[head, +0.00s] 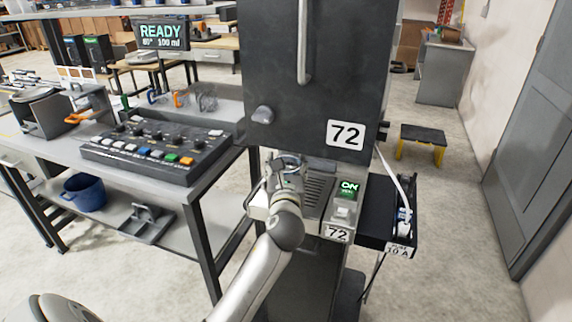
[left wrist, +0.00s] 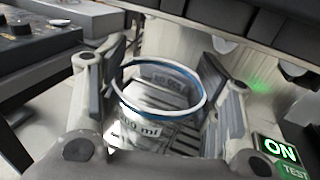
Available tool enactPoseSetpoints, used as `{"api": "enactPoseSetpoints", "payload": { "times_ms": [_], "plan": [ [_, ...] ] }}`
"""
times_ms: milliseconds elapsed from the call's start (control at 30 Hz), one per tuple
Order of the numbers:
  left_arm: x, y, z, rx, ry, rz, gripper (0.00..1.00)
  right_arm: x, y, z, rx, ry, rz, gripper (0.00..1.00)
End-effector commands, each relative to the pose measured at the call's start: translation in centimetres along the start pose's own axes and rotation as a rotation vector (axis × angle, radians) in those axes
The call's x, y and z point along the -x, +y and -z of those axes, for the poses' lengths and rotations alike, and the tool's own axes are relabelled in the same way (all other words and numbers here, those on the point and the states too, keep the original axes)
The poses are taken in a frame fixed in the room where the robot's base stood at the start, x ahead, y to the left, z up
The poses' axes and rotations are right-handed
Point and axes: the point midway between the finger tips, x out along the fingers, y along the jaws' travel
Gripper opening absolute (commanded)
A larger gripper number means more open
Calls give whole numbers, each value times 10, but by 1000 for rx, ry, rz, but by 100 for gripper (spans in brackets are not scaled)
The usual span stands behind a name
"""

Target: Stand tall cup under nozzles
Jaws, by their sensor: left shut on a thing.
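The tall cup (left wrist: 140,128) is clear with a blue rim and a label ending in "00 ml". It stands between the fingers of my left gripper (left wrist: 162,82), which is shut on it. In the head view my left gripper (head: 287,162) is at the front of machine 72, just below its dark upper housing, and mostly hides the cup. Pale nozzles (left wrist: 229,44) hang under the housing in the left wrist view, to the right of and beyond the cup. A slotted drip grate (head: 319,188) lies beside the gripper; slots also show through the cup. My right gripper is not in view.
A lit ON switch panel (head: 347,188) is right of the grate. A black side shelf (head: 388,225) with a power plug sticks out farther right.

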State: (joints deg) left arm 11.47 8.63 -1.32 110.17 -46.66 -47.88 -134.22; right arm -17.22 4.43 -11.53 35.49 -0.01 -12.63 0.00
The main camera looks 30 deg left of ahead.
Motion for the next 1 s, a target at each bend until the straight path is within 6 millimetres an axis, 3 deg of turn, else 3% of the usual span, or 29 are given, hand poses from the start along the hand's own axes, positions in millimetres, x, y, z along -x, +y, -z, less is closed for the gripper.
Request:
{"api": "enactPoseSetpoints", "payload": {
  "times_ms": [733,767,933,1000],
  "plan": [
    [0,0,12,-2,1,-1,43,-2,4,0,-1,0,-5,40],
    [0,0,12,-1,0,-1,61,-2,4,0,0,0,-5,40],
    [0,0,12,-1,0,0,83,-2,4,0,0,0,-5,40],
    [0,0,12,0,0,0,84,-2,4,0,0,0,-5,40]
  ]
}}
